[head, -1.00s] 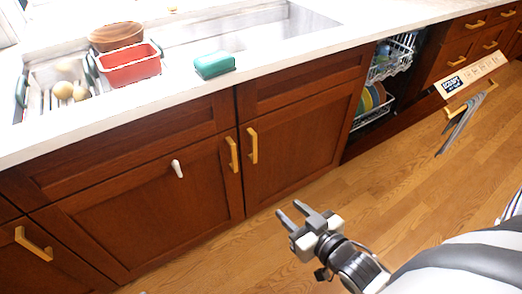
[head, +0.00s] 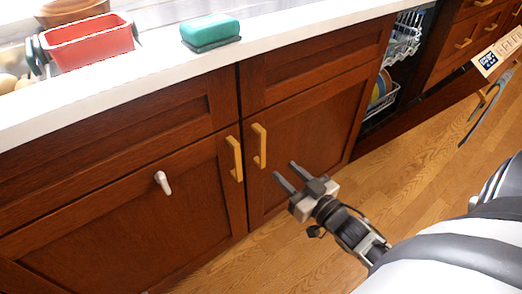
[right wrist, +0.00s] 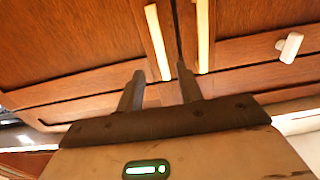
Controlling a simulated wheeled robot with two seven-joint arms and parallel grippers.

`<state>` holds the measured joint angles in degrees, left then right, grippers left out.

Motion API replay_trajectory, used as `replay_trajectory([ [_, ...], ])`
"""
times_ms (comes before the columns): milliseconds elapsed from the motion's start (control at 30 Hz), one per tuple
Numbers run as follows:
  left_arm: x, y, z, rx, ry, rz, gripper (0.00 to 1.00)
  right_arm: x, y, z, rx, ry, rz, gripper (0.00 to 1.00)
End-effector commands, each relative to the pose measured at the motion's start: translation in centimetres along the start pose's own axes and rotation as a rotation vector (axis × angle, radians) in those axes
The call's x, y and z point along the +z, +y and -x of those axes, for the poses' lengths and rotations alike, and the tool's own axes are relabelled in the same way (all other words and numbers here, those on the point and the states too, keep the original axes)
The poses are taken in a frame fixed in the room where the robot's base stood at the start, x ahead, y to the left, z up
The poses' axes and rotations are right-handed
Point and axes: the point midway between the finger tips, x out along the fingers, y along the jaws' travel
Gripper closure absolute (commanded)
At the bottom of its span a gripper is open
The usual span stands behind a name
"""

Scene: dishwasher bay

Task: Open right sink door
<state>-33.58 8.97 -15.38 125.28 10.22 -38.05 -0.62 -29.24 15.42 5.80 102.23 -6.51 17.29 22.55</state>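The right sink door (head: 310,135) is a closed brown wooden panel. Its vertical yellow handle (head: 260,145) is near its left edge. In the right wrist view the picture looks turned over, and this handle (right wrist: 157,42) is the left one of two. My right gripper (head: 285,173) is open and empty, in front of the right door, lower and to the right of the handle. In the wrist view the handle's end shows near the gap between my fingertips (right wrist: 160,73); I cannot tell the remaining distance. My left gripper is in neither view.
The closed left sink door (head: 130,215) has its own yellow handle (head: 235,158) close by and a white knob (head: 162,182). A white countertop (head: 290,38) overhangs above. The open dishwasher with its rack (head: 383,105) is to the right. The wooden floor (head: 400,165) in front is clear.

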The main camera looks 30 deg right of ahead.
Motion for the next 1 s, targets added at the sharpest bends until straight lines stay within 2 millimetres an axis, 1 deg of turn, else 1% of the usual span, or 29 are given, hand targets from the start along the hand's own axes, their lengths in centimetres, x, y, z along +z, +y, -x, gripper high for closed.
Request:
replay_trajectory([
  [33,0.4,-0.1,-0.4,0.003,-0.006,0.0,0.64,0.0,0.0,-1.4,-0.001,0.006,0.002,0.64],
  [300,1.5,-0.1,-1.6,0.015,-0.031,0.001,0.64,0.1,0.0,-7.0,-0.001,0.003,0.002,0.64],
  [400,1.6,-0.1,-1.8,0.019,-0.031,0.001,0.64,0.1,0.0,-8.6,0.0,0.003,0.001,0.64],
  [500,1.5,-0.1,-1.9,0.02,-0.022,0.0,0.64,0.1,0.0,-9.7,-0.001,0.001,0.001,0.64],
  [667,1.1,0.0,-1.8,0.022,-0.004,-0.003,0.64,0.0,0.0,-10.6,-0.001,0.0,0.002,0.64],
  [933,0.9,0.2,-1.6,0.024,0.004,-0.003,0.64,0.0,0.0,-10.7,0.0,-0.001,0.001,0.64],
  [967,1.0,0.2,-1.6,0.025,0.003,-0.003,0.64,0.0,0.0,-10.7,0.0,-0.001,0.001,0.69],
  [1000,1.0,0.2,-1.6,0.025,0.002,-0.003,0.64,0.0,0.0,-10.7,0.0,-0.001,0.001,0.8],
])
